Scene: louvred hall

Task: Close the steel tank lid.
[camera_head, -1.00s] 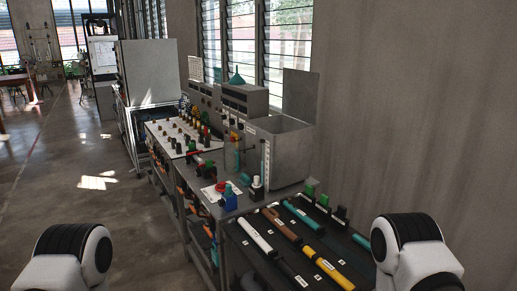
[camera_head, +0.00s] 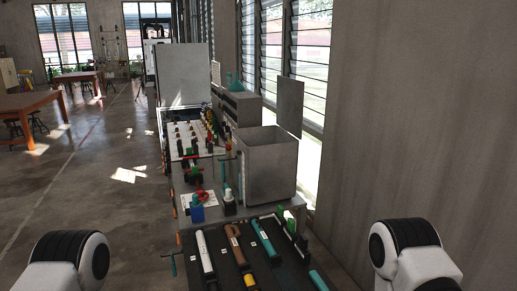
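The steel tank (camera_head: 268,168) is a grey open-topped box on the workbench, right of the middle of the head view. Its lid (camera_head: 290,106) is a flat grey panel standing upright at the tank's right rear edge, so the tank's top is open. The white and black parts of my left arm show at the lower left and those of my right arm at the lower right, to the right of the bench. Neither gripper's fingers are in the picture. Both arms are well apart from the tank and its lid.
The bench carries a black tray (camera_head: 218,238) with several coloured tubes at the front, a blue item (camera_head: 197,208), and a board of small fittings (camera_head: 190,145). A large grey panel (camera_head: 183,74) stands behind. A wall (camera_head: 420,110) bounds the right; open floor (camera_head: 80,195) lies left.

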